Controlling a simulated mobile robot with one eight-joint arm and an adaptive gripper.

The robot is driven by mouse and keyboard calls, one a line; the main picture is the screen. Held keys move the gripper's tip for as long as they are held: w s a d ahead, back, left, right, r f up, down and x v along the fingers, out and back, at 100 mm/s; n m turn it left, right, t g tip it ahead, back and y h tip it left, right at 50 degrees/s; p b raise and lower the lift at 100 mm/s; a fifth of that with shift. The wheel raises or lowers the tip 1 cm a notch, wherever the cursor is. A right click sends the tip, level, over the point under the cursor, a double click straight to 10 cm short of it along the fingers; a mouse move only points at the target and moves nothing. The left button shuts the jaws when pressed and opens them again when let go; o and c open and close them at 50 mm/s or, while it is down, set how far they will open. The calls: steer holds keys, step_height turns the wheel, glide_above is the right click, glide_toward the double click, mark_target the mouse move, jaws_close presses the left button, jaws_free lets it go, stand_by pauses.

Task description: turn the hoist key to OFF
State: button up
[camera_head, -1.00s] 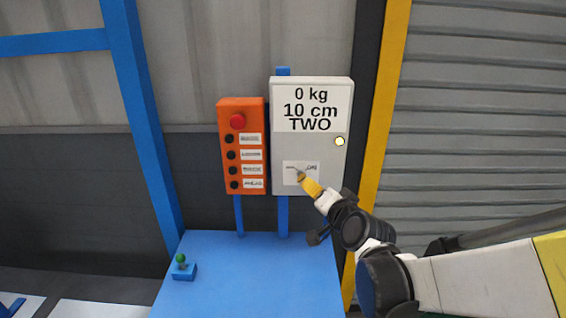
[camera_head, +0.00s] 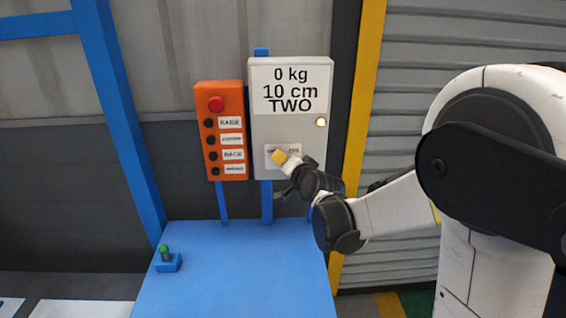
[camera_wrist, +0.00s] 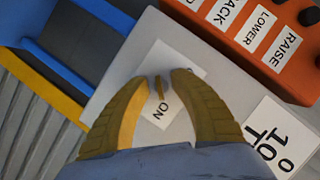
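The grey hoist box (camera_head: 290,125) shows "0 kg, 10 cm, TWO" on its display. A white key label (camera_head: 271,151) sits low on its front; my gripper covers part of it. In the wrist view the brass-coloured hoist key (camera_wrist: 159,88) stands out from the label, with the word "ON" beside it. My gripper (camera_head: 279,157) is at the label. The wrist view shows its two yellow fingers (camera_wrist: 160,80) open, one on each side of the key, with a small gap on both sides. The OFF marking is not readable.
An orange button box (camera_head: 221,130) with a red knob is mounted left of the grey box. A pale round lamp (camera_head: 321,122) is on the grey box. A blue table (camera_head: 235,270) below carries a small green-topped switch (camera_head: 167,258). A yellow post (camera_head: 365,90) stands to the right.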

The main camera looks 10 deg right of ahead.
jaws_close()
steer(key=n+h+p, duration=0.1)
steer(key=n, duration=0.1)
steer(key=shift+n+g, duration=0.4)
steer(key=shift+n+g+h, duration=0.3)
steer(key=shift+n+h, duration=0.7)
steer(key=shift+n, duration=0.2)
steer(key=n+h, duration=0.2)
steer(key=n, duration=0.1)
steer(key=shift+n+h, duration=0.3)
steer(key=n+h+b, duration=0.2)
steer(key=n, duration=0.1)
steer(key=shift+d+n+h, duration=0.1)
steer(key=shift+n+h, duration=0.2)
